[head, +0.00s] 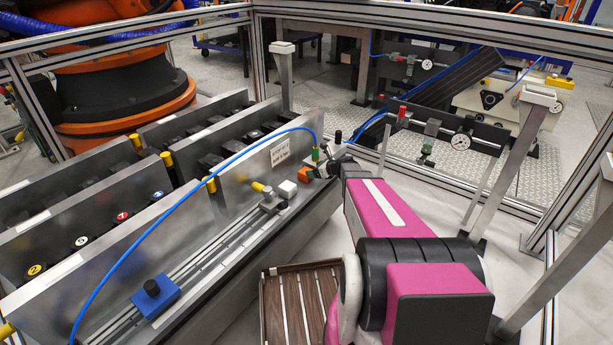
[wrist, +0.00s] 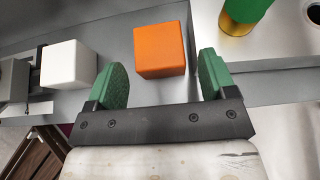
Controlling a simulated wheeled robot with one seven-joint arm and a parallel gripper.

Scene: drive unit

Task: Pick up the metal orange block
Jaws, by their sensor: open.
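The orange block (wrist: 160,52) sits on the grey metal ledge in the wrist view, ahead of my gripper. My gripper (wrist: 160,82) is open, with one green-padded finger on each side. The block lies between and slightly beyond the fingertips, nearer the right finger, and I see no contact. In the head view the orange block (head: 305,174) is small, beside my gripper (head: 322,170) at the far end of the ledge. My gripper's fingers are small and hard to make out there.
A white block (wrist: 68,64) lies left of the left finger. A green and brass cylinder (wrist: 243,16) stands right of the orange block. A blue block with a black knob (head: 155,295) sits on the rail nearer the front. A wooden slatted tray (head: 268,310) is below, beside my arm.

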